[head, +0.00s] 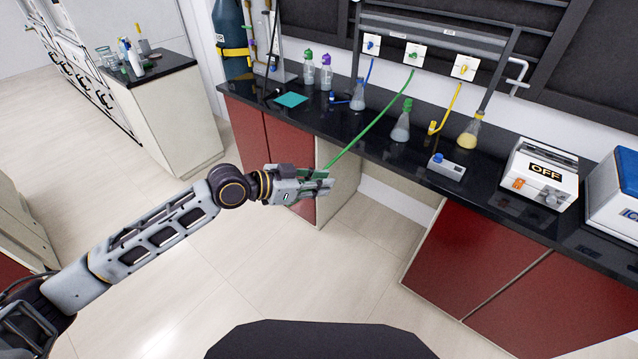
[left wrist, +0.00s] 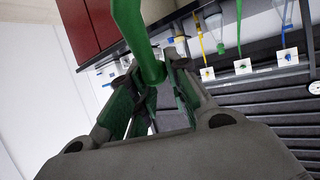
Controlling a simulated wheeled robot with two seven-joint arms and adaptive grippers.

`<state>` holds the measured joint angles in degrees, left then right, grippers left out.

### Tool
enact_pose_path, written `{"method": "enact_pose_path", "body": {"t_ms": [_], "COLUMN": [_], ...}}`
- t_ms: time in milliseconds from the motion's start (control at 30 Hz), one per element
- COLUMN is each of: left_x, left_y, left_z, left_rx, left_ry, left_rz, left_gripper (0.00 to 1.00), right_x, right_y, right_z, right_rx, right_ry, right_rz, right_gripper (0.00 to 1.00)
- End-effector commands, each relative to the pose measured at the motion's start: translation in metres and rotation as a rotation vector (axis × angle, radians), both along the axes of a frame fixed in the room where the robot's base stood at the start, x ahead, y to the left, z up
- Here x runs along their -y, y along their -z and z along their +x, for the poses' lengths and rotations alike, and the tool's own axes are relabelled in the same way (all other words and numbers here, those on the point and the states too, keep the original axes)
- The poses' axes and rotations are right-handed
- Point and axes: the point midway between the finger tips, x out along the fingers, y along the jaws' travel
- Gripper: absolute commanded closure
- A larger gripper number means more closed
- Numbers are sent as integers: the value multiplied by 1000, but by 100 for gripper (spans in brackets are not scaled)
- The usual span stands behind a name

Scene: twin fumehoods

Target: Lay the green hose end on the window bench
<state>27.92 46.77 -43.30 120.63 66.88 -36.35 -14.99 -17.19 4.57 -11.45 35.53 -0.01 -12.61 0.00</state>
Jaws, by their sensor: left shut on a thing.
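The green hose (head: 375,119) runs from the middle white wall outlet (head: 415,54) down to my left gripper (head: 322,181). My left gripper is shut on the hose end, in front of the bench edge and over the gap between the red cabinets. In the left wrist view the green hose (left wrist: 152,68) lies between the fingers of my left gripper (left wrist: 155,85). The black bench (head: 330,122) runs along the wall under the outlets. I cannot tell from these frames whether it is the window bench. My right gripper is not in view.
On the black bench stand a flask with a green top (head: 401,125), a yellow flask (head: 471,130), a small grey device (head: 446,167) and a white box marked OFF (head: 541,177). A teal square (head: 291,99) lies further left. A side counter (head: 160,66) holds bottles.

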Motion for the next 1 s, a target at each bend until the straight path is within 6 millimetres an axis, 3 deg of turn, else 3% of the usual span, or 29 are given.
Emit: {"method": "enact_pose_path", "body": {"t_ms": [1000], "left_x": [6], "left_y": [-27], "left_z": [5], "left_rx": [3], "left_ry": [-239], "left_rz": [-3], "left_gripper": [100], "right_x": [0], "right_y": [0], "right_z": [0], "right_rx": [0], "right_ry": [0], "right_rz": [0], "right_gripper": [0]}}
